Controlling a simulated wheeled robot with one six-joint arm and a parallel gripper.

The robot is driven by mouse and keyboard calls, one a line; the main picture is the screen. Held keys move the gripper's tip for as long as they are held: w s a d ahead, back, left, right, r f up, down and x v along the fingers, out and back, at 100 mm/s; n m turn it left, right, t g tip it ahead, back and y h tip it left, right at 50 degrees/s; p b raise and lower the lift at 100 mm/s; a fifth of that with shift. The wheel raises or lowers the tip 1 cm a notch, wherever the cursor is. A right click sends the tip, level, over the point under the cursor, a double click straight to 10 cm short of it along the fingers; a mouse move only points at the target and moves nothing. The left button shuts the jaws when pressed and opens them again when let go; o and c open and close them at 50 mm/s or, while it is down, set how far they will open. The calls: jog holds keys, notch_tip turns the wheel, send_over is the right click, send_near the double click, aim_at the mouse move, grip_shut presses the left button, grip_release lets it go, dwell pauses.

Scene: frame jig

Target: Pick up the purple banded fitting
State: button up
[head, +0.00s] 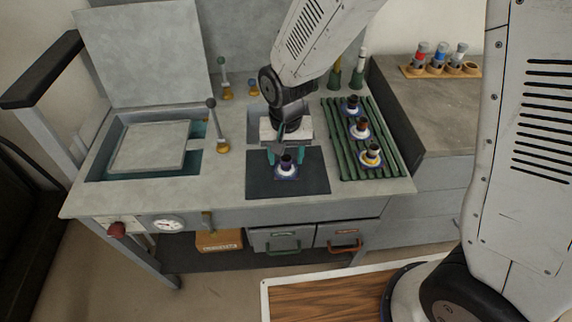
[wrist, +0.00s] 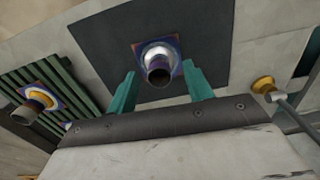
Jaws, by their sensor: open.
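A banded fitting (head: 286,171) stands upright on the dark square mat (head: 257,184) at the front of the bench. It has a dark purplish tube, a pale collar and a purple-blue base. It also shows in the wrist view (wrist: 158,62), at top centre. My gripper (head: 286,157) is open above and behind this fitting in the head view. The exact height between fingers and fitting is hard to tell.
A green slatted rack (head: 391,150) at the right holds three similar fittings, the front one (head: 372,156) with a yellow collar. A lever (head: 217,130) with a yellow base stands left of the mat. A recessed basin with a grey plate (head: 150,147) lies farther left.

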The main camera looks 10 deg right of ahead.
notch_tip(320, 180, down, 2)
jog(key=shift+f, duration=0.2)
grip_shut()
jog(key=shift+r, duration=0.15)
